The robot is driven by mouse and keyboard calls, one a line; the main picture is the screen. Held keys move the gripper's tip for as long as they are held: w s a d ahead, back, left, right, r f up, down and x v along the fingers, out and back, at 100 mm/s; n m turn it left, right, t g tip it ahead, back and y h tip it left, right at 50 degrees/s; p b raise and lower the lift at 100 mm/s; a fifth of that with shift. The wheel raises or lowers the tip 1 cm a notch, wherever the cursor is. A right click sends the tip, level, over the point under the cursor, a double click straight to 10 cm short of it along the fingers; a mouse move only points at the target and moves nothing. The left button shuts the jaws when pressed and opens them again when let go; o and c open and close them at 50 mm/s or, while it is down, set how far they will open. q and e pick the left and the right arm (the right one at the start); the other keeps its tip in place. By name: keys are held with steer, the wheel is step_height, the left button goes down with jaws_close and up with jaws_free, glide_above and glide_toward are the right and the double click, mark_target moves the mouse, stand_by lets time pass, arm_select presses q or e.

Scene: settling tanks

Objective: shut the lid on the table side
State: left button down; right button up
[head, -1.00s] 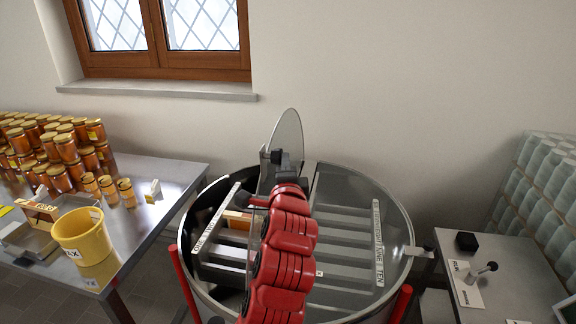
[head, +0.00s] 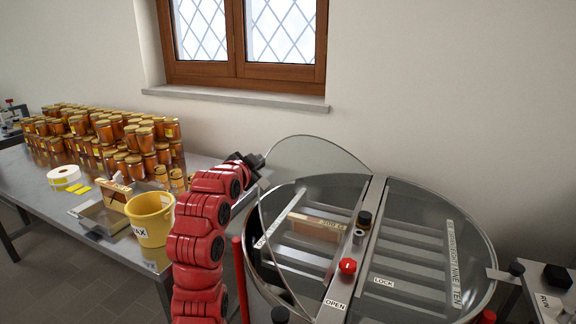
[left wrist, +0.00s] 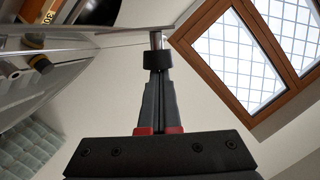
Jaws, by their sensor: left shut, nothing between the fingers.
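The tank (head: 485,270) is a round drum with clear half lids either side of a steel centre bar (head: 352,265). The table-side lid (head: 312,158) is raised, tilted from the bar toward the table. The other half lid (head: 425,230) lies flat. My left gripper (head: 257,161) is at the raised lid's upper left edge. In the left wrist view its fingers (left wrist: 158,82) are shut and empty, with a black knob (left wrist: 157,60) on a metal stem at their tips. I cannot tell whether they touch it. My right gripper is out of view.
The steel table (head: 40,185) at left holds many honey jars (head: 105,135), a yellow bucket (head: 151,218) and a label roll (head: 64,176). A wall and window (head: 245,45) stand behind.

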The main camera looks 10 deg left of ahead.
arm_select(q)
steer(key=a+f+n+h+b, duration=0.1)
steer(key=a+f+n+b, duration=0.1)
steer(key=f, duration=0.5)
steer(key=w+a+f+n+b, duration=0.1)
steer(key=a+f+n+b, duration=0.1)
steer(key=a+f+b, duration=0.3)
steer(key=w+a+f+n+g+h+b, duration=0.1)
steer(key=a+f, duration=0.4)
steer(key=f, duration=0.5)
steer(key=shift+w+a+f+n+h+b, duration=0.15)
steer(key=shift+w+a+n+h+b, duration=0.15)
steer(key=shift+n+b, duration=0.7)
steer(key=shift+s+f, duration=0.1)
steer(key=shift+f, duration=0.05)
steer(key=shift+d, duration=0.1)
